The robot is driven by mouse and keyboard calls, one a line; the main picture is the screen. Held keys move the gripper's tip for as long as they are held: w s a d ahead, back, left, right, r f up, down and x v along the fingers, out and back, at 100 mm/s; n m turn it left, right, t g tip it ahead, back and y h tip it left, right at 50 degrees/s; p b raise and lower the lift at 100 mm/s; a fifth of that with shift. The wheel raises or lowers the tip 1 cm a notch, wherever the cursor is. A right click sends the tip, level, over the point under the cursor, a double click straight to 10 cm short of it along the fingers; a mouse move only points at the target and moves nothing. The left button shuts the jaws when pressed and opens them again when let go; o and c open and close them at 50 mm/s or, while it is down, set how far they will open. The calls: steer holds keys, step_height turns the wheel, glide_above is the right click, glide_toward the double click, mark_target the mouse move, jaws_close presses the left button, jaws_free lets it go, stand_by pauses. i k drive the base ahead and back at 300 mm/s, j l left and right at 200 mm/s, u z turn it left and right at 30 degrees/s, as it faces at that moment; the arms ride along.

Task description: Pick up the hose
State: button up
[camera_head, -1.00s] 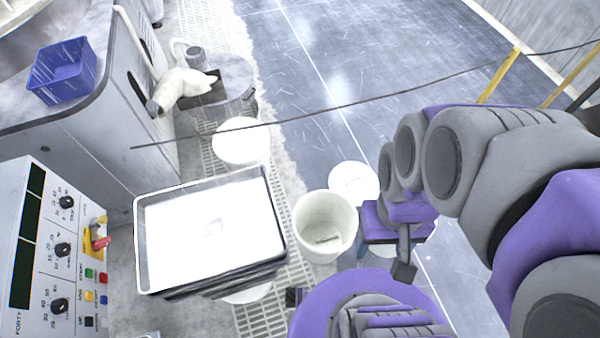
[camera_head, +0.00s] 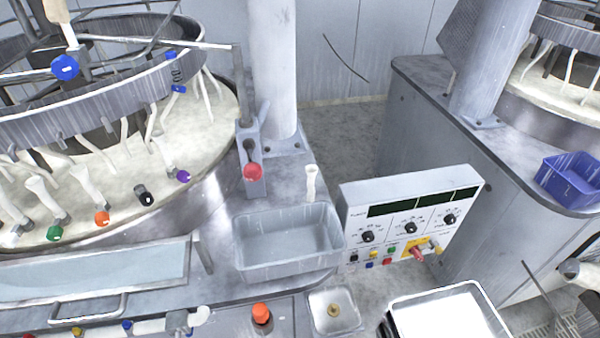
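I cannot tell for sure which thing is the hose. A short white tube (camera_head: 311,184) stands upright at the back of the grey basin on the left machine's deck. A white pipe (camera_head: 150,326) with coloured fittings runs along the bottom left edge. Several pale tubes, one of them here (camera_head: 86,184), hang from the ring over the left platen. A thin dark line (camera_head: 345,62) crosses the back wall, and another (camera_head: 537,282) shows at the lower right. My gripper is not in view.
The grey basin (camera_head: 288,245) and the control panel (camera_head: 412,222) stand in the middle. A shallow tray (camera_head: 397,300) is at the bottom right, a blue bin (camera_head: 570,182) at the right. A red-knobbed lever (camera_head: 252,172) and a column (camera_head: 273,70) stand behind the basin.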

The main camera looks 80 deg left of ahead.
mark_target(311, 170)
steer(key=u, duration=2.6)
